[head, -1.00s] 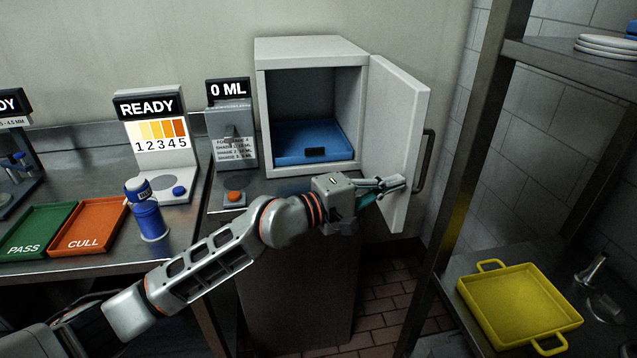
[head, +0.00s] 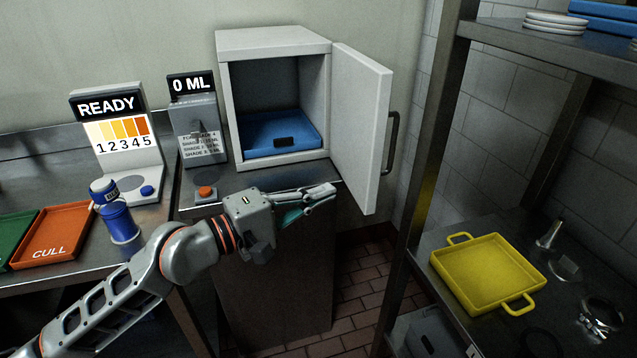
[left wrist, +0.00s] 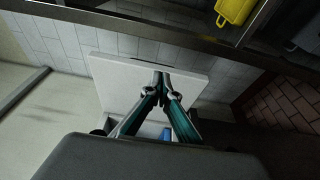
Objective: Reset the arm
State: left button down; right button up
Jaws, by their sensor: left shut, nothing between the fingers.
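My left arm reaches in from the lower left in the head view. Its gripper (head: 318,198) is shut and empty, in front of the counter edge below the white cabinet (head: 224,110). The gripper fingers (left wrist: 160,85) also show closed together in the left wrist view, with the cabinet's white door (left wrist: 110,75) beyond them. In the head view the door (head: 362,125) stands wide open, its handle (head: 392,140) on the right side. The fingertips look apart from the door. A blue tray (head: 265,135) lies inside the cabinet. My right gripper is not in view.
A metal shelf at right holds a yellow tray (head: 485,272). Floor shows between counter and shelf.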

pick_arm(q)
jog(key=s+a+f+m+t+y, duration=0.3)
jog(key=a+f+m, duration=0.5)
jog(key=m, duration=0.8)
jog(key=s+a+f+m+t+y, duration=0.1)
jog(key=a+f+m+t+y, duration=0.35)
jog(key=f+m, duration=0.8)
jog(key=s+a+f+n+g+y, duration=0.2)
jog(key=s+a+f+n, duration=0.3)
jog(key=s+f+n, duration=0.3)
jog(key=s+a+f+n+g+y, duration=0.3)
jog(key=s+f+n, duration=0.6)
jog(key=f, duration=0.4)
jog(key=a+n+g, duration=0.1)
jog(key=a, duration=0.1)
jog(key=shift+a+f, duration=0.3)
jog(key=shift+a, duration=0.1)
